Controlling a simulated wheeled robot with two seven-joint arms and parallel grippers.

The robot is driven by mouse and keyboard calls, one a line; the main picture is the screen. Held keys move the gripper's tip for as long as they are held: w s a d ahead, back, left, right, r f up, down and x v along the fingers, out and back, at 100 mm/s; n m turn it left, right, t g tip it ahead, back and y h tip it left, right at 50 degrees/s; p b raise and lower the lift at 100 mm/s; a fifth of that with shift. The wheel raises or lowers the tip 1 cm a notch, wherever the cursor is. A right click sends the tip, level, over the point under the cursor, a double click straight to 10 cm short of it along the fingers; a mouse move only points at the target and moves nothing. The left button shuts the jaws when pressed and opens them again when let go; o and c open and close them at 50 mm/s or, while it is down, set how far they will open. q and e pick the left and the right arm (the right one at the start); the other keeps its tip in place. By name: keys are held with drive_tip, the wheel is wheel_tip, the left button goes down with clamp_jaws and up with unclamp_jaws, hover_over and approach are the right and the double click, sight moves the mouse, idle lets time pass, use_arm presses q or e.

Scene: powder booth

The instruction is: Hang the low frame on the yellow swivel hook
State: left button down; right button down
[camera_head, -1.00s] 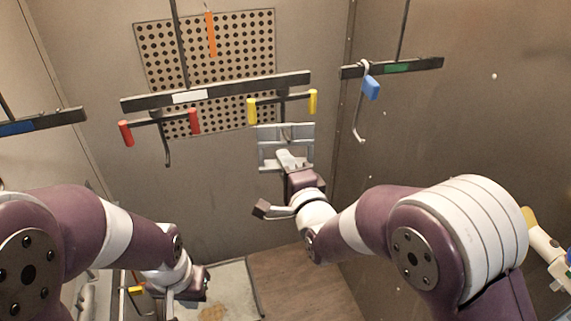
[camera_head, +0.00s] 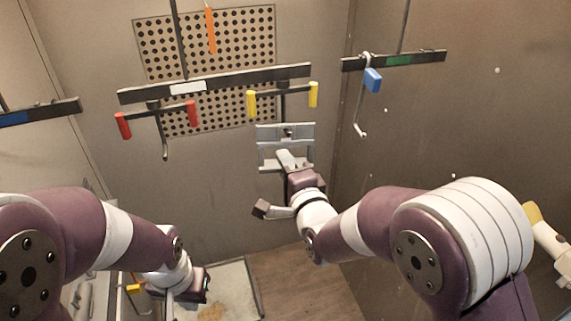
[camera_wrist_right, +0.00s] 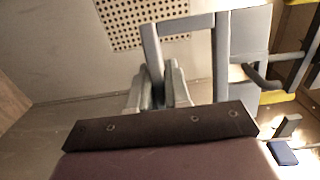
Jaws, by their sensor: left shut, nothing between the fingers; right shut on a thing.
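The yellow swivel hook hangs from the middle dark rail, with a yellow grip (camera_head: 251,103) at each end of its crossbar and a dark stem (camera_head: 283,105) below. The grey low frame (camera_head: 265,153) is upright under it, and the hook's lower end shows at the frame's upper opening. I cannot tell whether the hook bears the frame. My right gripper (camera_head: 287,158) is shut on the frame's lower part. In the right wrist view its fingers (camera_wrist_right: 160,88) grip a bar of the frame (camera_wrist_right: 222,45), beside the curved hook end (camera_wrist_right: 262,78). My left gripper (camera_head: 190,292) is low, shut and empty.
A red-gripped hook (camera_head: 158,112) hangs to the left on the same rail (camera_head: 230,85). A hook with a blue tag (camera_head: 373,80) hangs at the right from a green-marked rail (camera_head: 420,58). A perforated panel (camera_head: 225,45) is behind. The floor (camera_head: 290,280) below is clear.

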drive_tip(key=c, duration=1)
unclamp_jaws()
